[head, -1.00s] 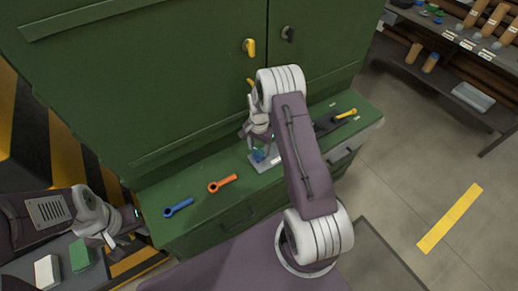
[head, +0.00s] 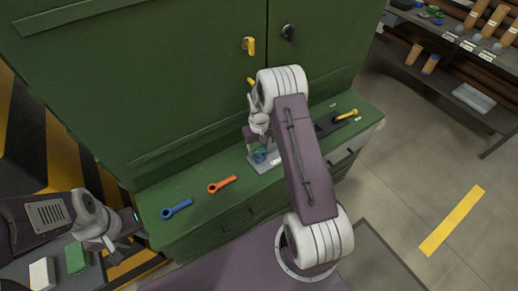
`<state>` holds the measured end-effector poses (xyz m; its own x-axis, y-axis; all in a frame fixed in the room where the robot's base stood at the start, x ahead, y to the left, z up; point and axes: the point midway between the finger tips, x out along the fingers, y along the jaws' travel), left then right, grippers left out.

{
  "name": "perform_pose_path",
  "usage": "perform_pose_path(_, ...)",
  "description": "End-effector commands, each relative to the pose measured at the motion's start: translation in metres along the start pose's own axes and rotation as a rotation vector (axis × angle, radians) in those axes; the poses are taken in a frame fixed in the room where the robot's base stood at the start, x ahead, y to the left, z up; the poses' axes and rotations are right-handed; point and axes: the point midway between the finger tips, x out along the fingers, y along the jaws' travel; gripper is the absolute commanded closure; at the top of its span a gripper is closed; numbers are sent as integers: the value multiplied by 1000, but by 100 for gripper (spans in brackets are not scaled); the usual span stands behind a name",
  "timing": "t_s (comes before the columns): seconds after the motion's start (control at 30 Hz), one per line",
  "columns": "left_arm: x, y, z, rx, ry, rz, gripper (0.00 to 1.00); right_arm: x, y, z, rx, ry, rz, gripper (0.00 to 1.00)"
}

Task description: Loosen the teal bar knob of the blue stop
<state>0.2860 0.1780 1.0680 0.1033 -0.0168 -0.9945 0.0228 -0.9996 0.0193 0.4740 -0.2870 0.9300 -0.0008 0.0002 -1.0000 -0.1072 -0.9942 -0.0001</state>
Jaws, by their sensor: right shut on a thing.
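The blue stop (head: 259,157) sits on a small grey plate (head: 272,164) on the green ledge, partly covered by my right gripper. Its teal bar knob is small and mostly hidden at the fingers. My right gripper (head: 258,144) points down over the stop from above and is shut on the knob; the fingertips are hard to make out. My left gripper (head: 130,233) is at the lower left, away from the ledge, near its front left corner. Whether its fingers are open is unclear.
A blue wrench (head: 177,209) and an orange wrench (head: 222,184) lie on the ledge left of the stop. A yellow-handled tool (head: 346,115) lies at the right in a dark holder. The green cabinet wall rises behind. White and green blocks sit lower left.

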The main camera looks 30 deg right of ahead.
Motion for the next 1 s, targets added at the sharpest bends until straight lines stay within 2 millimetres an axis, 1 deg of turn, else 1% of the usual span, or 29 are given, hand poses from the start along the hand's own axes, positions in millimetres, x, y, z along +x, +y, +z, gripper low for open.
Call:
perform_pose_path(0.2,2,0,0,0,0,0,64,-1,0,-1,-128,4,1,86)
perform_pose_path(0.4,2,0,0,0,0,0,64,-1,0,-1,-202,4,1,86)
perform_pose_path(0.6,3,0,0,0,0,0,64,-1,0,-1,-233,4,1,86)
perform_pose_path(1.0,3,0,0,0,0,0,64,-1,0,-2,-238,5,1,86)
